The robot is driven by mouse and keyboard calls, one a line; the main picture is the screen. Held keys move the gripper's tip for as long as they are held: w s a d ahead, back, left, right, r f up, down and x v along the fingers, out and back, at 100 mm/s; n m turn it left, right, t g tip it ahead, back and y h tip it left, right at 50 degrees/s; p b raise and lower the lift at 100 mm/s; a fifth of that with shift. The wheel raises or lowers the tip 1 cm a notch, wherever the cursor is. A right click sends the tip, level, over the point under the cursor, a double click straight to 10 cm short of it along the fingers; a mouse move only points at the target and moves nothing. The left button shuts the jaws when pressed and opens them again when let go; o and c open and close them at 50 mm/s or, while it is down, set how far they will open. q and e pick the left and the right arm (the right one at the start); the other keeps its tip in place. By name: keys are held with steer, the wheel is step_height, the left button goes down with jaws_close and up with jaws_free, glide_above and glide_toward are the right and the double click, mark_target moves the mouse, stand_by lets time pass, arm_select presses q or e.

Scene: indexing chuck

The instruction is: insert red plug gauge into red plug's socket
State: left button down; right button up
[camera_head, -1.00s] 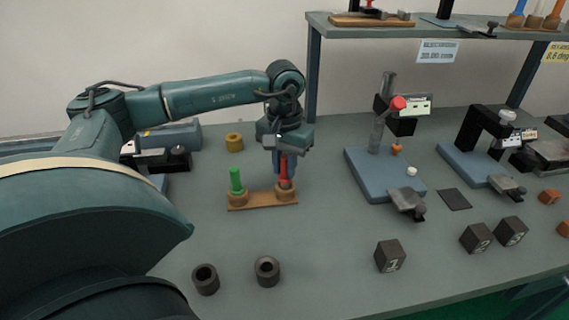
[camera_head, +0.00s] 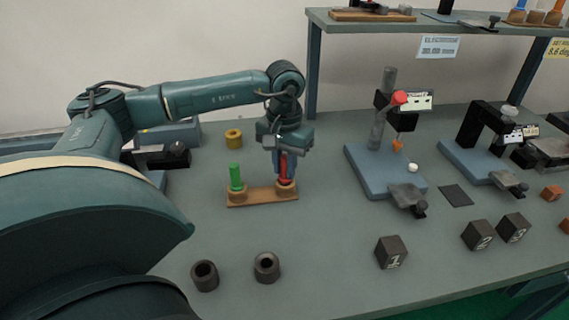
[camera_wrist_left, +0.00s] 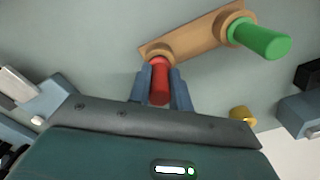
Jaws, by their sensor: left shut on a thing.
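The red plug gauge (camera_head: 284,168) stands upright at the right socket of a small wooden holder (camera_head: 260,196). It also shows in the left wrist view (camera_wrist_left: 159,82), with its lower end at the socket ring (camera_wrist_left: 160,54). How deep it sits in the socket is hard to tell. My left gripper (camera_head: 284,176) points down and is shut on the red plug, with one finger on each side in the left wrist view (camera_wrist_left: 159,88). The green plug (camera_head: 236,177) stands in the left socket of the holder. My right gripper is not in view.
A blue gauge stand (camera_head: 372,172) is to the right. Dark numbered blocks (camera_head: 391,252) stand at the front right. The table between holder and stand is clear.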

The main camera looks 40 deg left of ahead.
arm_select(q)
steer(key=shift+f+b, duration=0.3)
steer(key=shift+f, duration=0.15)
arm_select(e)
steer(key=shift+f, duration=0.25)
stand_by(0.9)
arm_select(q)
steer(key=c, duration=1.2)
jaws_free()
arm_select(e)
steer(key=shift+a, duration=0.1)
arm_select(q)
steer(key=shift+w+r, duration=0.1)
steer(key=shift+r, duration=0.65)
step_height(320, 180, up, 12)
steer(key=shift+f, duration=0.1)
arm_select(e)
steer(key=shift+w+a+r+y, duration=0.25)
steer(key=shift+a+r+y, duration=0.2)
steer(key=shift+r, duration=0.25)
